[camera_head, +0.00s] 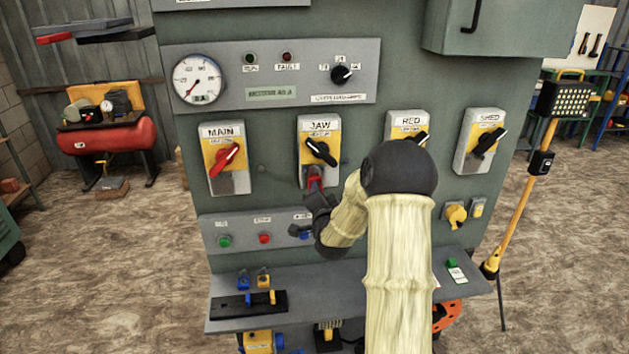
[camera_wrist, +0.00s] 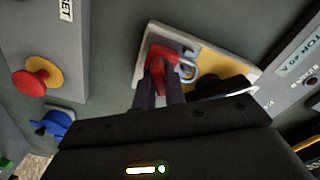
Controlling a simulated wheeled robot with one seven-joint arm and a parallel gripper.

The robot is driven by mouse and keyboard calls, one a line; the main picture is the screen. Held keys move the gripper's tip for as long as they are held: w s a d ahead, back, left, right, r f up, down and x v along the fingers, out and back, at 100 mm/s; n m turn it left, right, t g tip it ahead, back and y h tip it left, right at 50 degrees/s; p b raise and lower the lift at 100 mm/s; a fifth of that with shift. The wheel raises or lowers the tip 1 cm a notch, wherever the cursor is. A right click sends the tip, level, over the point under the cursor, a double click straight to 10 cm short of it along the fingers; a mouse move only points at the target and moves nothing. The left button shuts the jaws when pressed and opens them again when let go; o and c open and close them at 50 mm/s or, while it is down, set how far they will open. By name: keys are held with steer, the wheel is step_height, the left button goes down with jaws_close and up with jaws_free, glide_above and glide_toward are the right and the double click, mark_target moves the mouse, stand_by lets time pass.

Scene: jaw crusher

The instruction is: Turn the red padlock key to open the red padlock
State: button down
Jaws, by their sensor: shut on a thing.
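The red padlock (camera_head: 314,173) hangs at the bottom of the JAW isolator plate (camera_head: 333,124) on the grey panel. In the wrist view, the padlock (camera_wrist: 166,50) shows with its pale shackle (camera_wrist: 188,68) to its right. My gripper (camera_head: 317,192) is right below the padlock, its two dark fingers (camera_wrist: 159,83) pointing at the padlock's underside. They are shut on a small red piece, the red padlock key (camera_wrist: 157,74), which is largely hidden between them. I cannot tell how far the key is turned. The JAW switch's black handle (camera_head: 321,152) sits slanted above the padlock.
The MAIN isolator (camera_head: 224,158) with a red handle is to the left. A button box (camera_head: 250,231) lies close below my gripper, with a red button (camera_wrist: 30,83) in the wrist view. A shelf (camera_head: 225,322) with blue and yellow padlocks juts out below.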

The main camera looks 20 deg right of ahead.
steer(key=shift+w+r, duration=0.1)
steer(key=shift+r, duration=0.1)
steer(key=c, duration=1.4)
jaws_free()
steer(key=shift+f, duration=0.15)
steer(key=shift+o, duration=0.2)
steer(key=shift+f, duration=0.1)
steer(key=b+v, duration=0.3)
steer(key=v, duration=0.5)
stand_by(0.3)
